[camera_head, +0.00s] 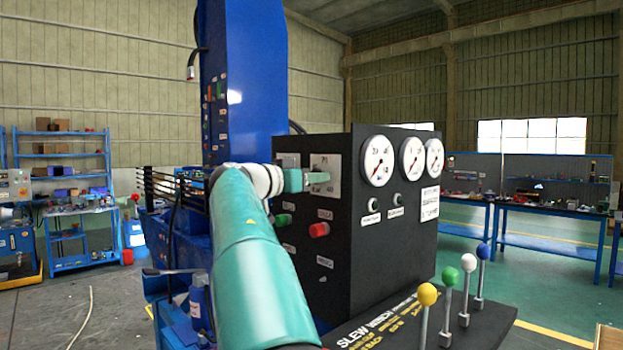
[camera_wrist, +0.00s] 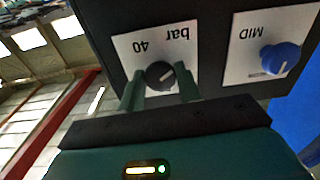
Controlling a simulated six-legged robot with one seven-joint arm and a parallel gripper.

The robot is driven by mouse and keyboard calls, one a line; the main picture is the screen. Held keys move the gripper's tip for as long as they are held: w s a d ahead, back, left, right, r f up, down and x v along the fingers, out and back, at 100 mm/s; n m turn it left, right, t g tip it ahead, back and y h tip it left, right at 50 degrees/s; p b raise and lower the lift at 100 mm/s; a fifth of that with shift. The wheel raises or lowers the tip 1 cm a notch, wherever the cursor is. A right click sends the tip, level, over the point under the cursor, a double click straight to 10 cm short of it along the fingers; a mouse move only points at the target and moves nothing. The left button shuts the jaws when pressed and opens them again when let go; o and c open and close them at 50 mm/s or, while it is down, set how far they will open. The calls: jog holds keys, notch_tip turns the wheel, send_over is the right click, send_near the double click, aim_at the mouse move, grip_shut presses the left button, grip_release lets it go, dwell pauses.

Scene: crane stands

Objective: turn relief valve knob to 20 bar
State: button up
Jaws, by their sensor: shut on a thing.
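The relief valve knob is a dark round knob (camera_wrist: 160,76) with a light pointer line, on a white plate (camera_wrist: 128,50) marked "bar" and "40". The wrist view shows this plate upside down. My gripper (camera_wrist: 160,88) has its two green fingers on either side of the knob, shut on it. In the head view my gripper (camera_head: 308,181) reaches the white dial plate (camera_head: 326,166) on the left face of the black console (camera_head: 360,240). There the knob is hidden behind the gripper. The knob's exact reading cannot be told.
A blue knob (camera_wrist: 279,58) on a plate marked "MID" sits beside the dial. Red (camera_head: 319,230) and green (camera_head: 283,220) knobs are below my gripper. Three gauges (camera_head: 378,160) are on the console's front face, and several ball-topped levers (camera_head: 468,262) stand before it.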

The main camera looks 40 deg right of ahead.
jog(key=n, duration=2.9)
jog(key=shift+r, duration=0.15)
jog(key=shift+n, duration=0.4)
jog(key=o, duration=1)
jog(key=shift+c, duration=0.2)
jog(key=shift+a, duration=0.1)
jog(key=a, duration=1.3)
jog(key=shift+s+a, duration=0.25)
jog(key=shift+a, duration=0.05)
